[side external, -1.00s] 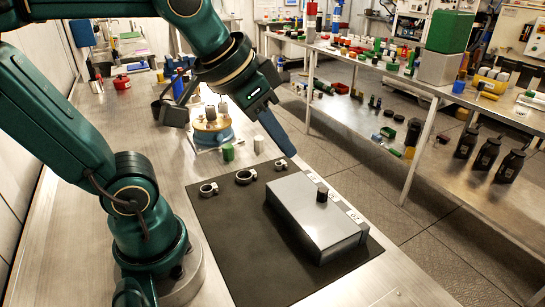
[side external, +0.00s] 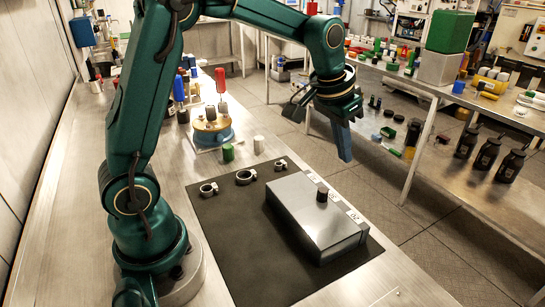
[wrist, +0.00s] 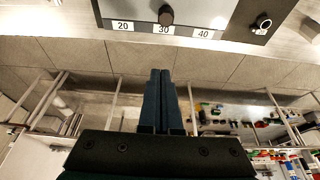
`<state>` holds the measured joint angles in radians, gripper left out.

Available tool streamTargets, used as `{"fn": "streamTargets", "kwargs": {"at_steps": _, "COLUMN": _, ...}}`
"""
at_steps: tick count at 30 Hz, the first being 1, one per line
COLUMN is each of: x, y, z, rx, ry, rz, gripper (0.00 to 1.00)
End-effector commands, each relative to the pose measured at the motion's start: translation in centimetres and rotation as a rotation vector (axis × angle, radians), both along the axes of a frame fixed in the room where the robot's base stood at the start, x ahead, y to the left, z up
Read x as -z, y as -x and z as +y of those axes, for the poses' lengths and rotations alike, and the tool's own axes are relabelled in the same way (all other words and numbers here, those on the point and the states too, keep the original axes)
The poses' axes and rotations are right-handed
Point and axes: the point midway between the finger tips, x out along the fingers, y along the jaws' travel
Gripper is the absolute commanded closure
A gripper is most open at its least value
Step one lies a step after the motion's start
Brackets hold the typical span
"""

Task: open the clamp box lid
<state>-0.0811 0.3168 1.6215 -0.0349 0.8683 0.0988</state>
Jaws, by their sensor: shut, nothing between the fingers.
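The clamp box (side external: 312,222) is a grey metal box with a flat lid (side external: 305,205) and a black knob (side external: 322,194) on top. It sits on the dark mat and its lid is closed. In the wrist view the lid's edge (wrist: 190,12) and the knob (wrist: 166,15) show at the top, beside labels 20, 30 and 40 (wrist: 163,29). My gripper (side external: 345,158) is shut and empty. It points down in the air behind and to the right of the box, apart from it. In the wrist view my gripper (wrist: 163,75) shows its two fingers together.
Green and grey cylinders (side external: 228,152) and a blue round stand (side external: 212,133) are farther back. A shelf bench (side external: 470,108) runs along the right, across an open floor gap.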

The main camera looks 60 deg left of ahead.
Motion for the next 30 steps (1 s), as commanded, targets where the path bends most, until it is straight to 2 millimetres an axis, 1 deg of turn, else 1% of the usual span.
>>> {"fn": "streamTargets", "kwargs": {"at_steps": 1, "x": 1.1, "y": -0.3, "z": 0.0, "rx": 0.0, "ry": 0.001, "rz": 0.007, "gripper": 1.0}}
{"fn": "streamTargets", "kwargs": {"at_steps": 3, "x": 2.5, "y": -0.7, "z": 0.0, "rx": 0.001, "ry": 0.001, "rz": 0.008, "gripper": 1.0}}
{"fn": "streamTargets", "kwargs": {"at_steps": 12, "x": 7.0, "y": -2.3, "z": 0.0, "rx": 0.001, "ry": 0.0, "rz": 0.005, "gripper": 1.0}}
{"fn": "streamTargets", "kwargs": {"at_steps": 13, "x": 7.1, "y": -2.3, "z": 0.0, "rx": 0.001, "ry": 0.0, "rz": 0.003, "gripper": 1.0}}
{"fn": "streamTargets", "kwargs": {"at_steps": 15, "x": 6.8, "y": -1.6, "z": 0.0, "rx": 0.0, "ry": 0.0, "rz": 0.0, "gripper": 1.0}}
{"fn": "streamTargets", "kwargs": {"at_steps": 24, "x": 6.8, "y": 0.8, "z": 0.0, "rx": 0.0, "ry": 0.0, "rz": -0.001, "gripper": 1.0}}
{"fn": "streamTargets", "kwargs": {"at_steps": 30, "x": 6.8, "y": 1.6, "z": 0.0, "rx": 0.0, "ry": 0.0, "rz": -0.001, "gripper": 1.0}}
